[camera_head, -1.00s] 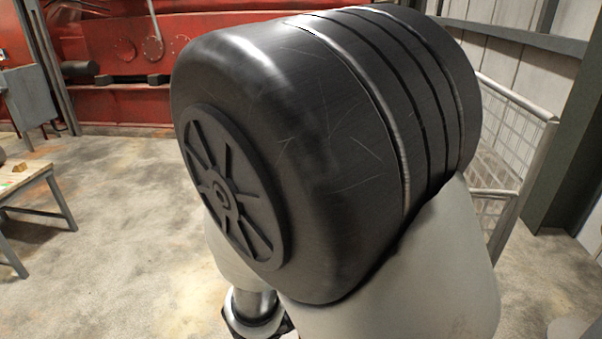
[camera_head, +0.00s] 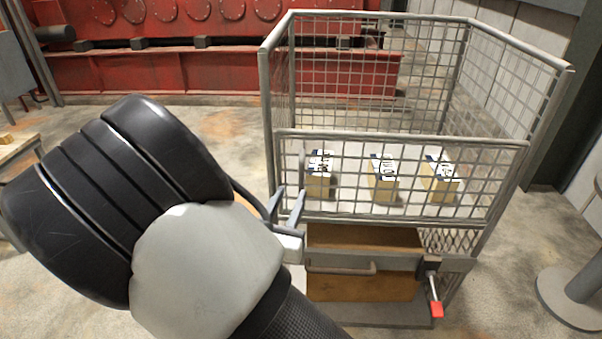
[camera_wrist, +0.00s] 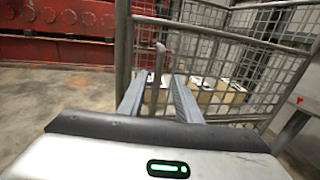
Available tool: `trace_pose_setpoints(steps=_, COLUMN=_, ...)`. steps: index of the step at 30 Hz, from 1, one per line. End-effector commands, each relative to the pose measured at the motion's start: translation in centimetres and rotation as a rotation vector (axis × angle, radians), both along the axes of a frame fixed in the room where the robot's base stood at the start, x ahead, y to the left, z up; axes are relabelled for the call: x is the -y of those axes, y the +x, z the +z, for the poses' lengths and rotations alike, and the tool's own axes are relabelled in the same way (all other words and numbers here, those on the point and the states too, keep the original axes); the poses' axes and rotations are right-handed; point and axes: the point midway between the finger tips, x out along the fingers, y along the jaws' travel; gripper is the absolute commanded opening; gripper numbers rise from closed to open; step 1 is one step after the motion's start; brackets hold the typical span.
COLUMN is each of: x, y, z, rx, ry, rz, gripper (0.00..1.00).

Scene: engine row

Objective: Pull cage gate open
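The wire cage (camera_head: 268,90) stands in the middle right of the head view, with a grey frame. Its front mesh panel (camera_head: 400,139), which looks like the gate, spans the front below a rail and looks closed. A horizontal handle (camera_head: 340,269) sits on a bar below it. A latch with a red grip (camera_head: 436,308) hangs at the lower right. My gripper (camera_head: 286,205) is open at the panel's left end. In the wrist view, an upright grey rod (camera_wrist: 158,72) shows between the fingers of my gripper (camera_wrist: 155,95); I cannot tell if they touch it.
Several yellowish boxes with printed tops, one at the left (camera_head: 319,175), stand inside the cage on a white surface. A wooden crate (camera_head: 365,285) is below. A grey round pedestal (camera_head: 575,300) stands at the right. Red machinery (camera_head: 150,70) lines the back. Floor left of the cage is clear.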

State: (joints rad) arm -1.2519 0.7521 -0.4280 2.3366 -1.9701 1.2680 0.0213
Motion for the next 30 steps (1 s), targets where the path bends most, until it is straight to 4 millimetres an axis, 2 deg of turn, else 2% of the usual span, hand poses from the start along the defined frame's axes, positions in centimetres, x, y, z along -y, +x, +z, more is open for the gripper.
trace_pose_setpoints(steps=3, x=0.8, y=2.7, z=0.0, rx=0.003, ry=0.000, rz=-0.004, gripper=0.31)
trace_pose_setpoints(steps=9, x=1.7, y=6.7, z=0.0, rx=0.002, ry=0.001, rz=-0.003, gripper=0.31)
trace_pose_setpoints(steps=15, x=2.2, y=9.3, z=0.0, rx=0.001, ry=0.002, rz=-0.002, gripper=0.31)
trace_pose_setpoints(steps=20, x=2.4, y=10.0, z=0.0, rx=0.000, ry=0.001, rz=0.000, gripper=0.31)
trace_pose_setpoints(steps=27, x=2.4, y=10.1, z=0.0, rx=0.000, ry=0.001, rz=0.000, gripper=0.31)
trace_pose_setpoints(steps=28, x=2.4, y=10.1, z=0.0, rx=0.000, ry=0.001, rz=0.000, gripper=0.29)
trace_pose_setpoints(steps=30, x=2.4, y=10.1, z=0.0, rx=0.000, ry=0.001, rz=0.000, gripper=0.17)
